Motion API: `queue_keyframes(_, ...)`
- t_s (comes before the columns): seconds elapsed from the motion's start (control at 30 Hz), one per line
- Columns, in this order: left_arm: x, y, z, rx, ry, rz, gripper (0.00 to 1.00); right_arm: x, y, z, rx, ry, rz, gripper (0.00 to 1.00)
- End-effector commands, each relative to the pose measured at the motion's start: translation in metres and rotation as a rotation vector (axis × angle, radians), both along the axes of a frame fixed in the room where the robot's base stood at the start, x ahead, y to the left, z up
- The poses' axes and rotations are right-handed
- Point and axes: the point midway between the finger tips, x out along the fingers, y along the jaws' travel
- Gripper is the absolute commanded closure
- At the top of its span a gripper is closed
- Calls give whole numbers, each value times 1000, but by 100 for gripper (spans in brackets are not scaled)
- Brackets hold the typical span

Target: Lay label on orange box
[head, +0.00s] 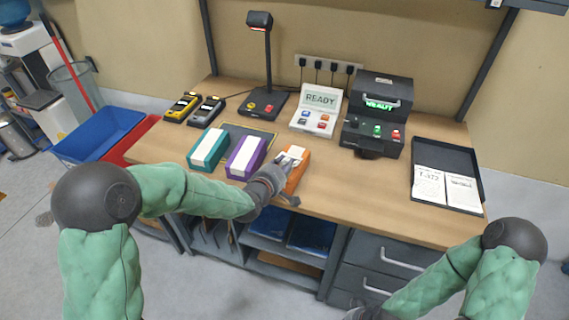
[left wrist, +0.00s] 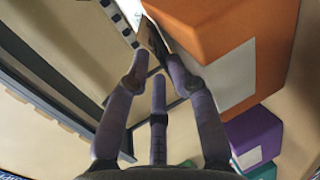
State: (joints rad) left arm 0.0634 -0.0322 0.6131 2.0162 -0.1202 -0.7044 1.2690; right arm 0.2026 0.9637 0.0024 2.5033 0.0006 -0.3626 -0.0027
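The orange box (head: 297,177) lies on the table, right of the purple box, with a pale strip on its top. In the left wrist view, the orange box (left wrist: 216,24) fills the upper right, and its white strip (left wrist: 225,78) shows. My left gripper (head: 284,164) is at the box's near left top edge. In the left wrist view, its fingertips (left wrist: 157,60) come together on a thin, shaded piece, apparently the label (left wrist: 152,38), close beside the box. I cannot tell whether the label touches the box. My right gripper (head: 368,313) is only partly in view at the bottom edge.
A purple box (head: 243,162) and a teal box (head: 204,157) stand to the left. Behind are a READY display (head: 321,98), a black printer (head: 372,133) and a lamp stand (head: 265,105). A black tray (head: 430,160) with papers lies right. The table between box and tray is clear.

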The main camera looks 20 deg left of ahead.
Motion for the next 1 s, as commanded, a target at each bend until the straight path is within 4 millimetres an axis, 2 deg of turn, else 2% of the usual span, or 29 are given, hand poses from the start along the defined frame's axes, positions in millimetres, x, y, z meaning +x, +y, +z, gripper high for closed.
queue_keyframes(0.5,-23,3,-2,-1,5,-1,73,0,0,-3,0,0,0,100)
queue_keyframes(0.8,-26,3,-2,-1,4,-1,73,0,0,-3,0,0,0,100)
queue_keyframes(0.83,-26,3,-2,-1,4,-1,68,0,0,-3,0,0,0,100)
queue_keyframes(0.9,-25,3,-2,-1,4,-1,49,0,0,-3,0,0,0,100)
queue_keyframes(0.93,-25,3,-2,0,4,0,44,0,0,-3,0,0,0,100)
queue_keyframes(1.0,-26,3,-3,0,6,-1,44,0,0,-3,0,0,0,100)
